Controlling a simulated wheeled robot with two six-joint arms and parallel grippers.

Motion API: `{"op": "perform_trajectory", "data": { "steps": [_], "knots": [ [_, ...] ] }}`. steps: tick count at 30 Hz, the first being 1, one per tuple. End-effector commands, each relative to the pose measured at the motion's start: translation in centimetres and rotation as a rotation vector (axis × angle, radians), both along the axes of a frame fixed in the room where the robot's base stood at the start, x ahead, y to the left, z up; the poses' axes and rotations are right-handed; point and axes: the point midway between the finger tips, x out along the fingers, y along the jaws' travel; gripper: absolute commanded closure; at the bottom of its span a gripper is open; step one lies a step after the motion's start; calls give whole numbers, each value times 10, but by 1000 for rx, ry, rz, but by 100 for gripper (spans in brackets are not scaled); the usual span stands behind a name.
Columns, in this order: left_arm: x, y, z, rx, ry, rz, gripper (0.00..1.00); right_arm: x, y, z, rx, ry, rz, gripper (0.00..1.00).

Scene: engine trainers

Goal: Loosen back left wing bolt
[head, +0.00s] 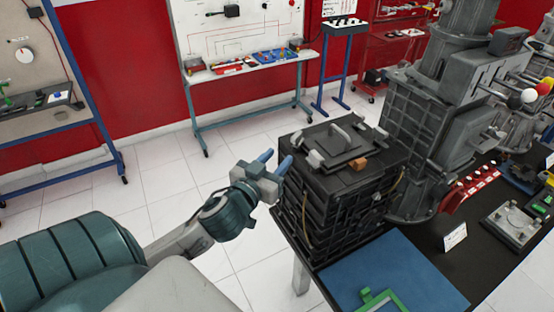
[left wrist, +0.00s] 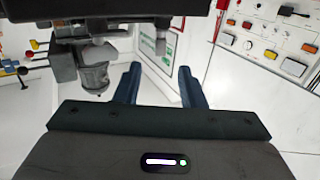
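A black ribbed box (head: 345,200) stands on the dark table, with a flat lid and a grey handle (head: 340,134) on top. Small grey pieces that look like wing bolts sit at the lid's edge, one at the back left (head: 297,139) and one at the front left (head: 315,158). An orange-brown block (head: 357,164) is near the front. My left gripper (head: 275,160) is left of the box, apart from it. In the left wrist view its two blue fingers (left wrist: 158,82) are spread with nothing between them. A grey knob-like part (left wrist: 96,68) hangs left of them there. My right gripper is out of view.
A large grey engine trainer (head: 440,120) stands right of the box. A blue mat (head: 395,275) with a green piece lies in front. Open tiled floor is left of the box. A wheeled bench (head: 250,72) stands behind.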

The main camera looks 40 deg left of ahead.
Motion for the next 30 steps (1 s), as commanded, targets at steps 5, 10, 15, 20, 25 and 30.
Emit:
{"op": "perform_trajectory", "data": {
  "steps": [5,10,15,20,25,30],
  "knots": [
    [-9,-1,1,1,4,0,64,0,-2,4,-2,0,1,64],
    [-16,-2,2,0,0,2,64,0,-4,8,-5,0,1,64],
    [5,1,5,-3,-1,4,64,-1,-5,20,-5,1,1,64],
    [36,5,6,-5,-2,4,64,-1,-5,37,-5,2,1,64],
    [65,9,6,-3,-1,2,64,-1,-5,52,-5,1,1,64],
    [83,12,3,-1,0,1,64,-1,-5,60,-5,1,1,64]
  ]
}}
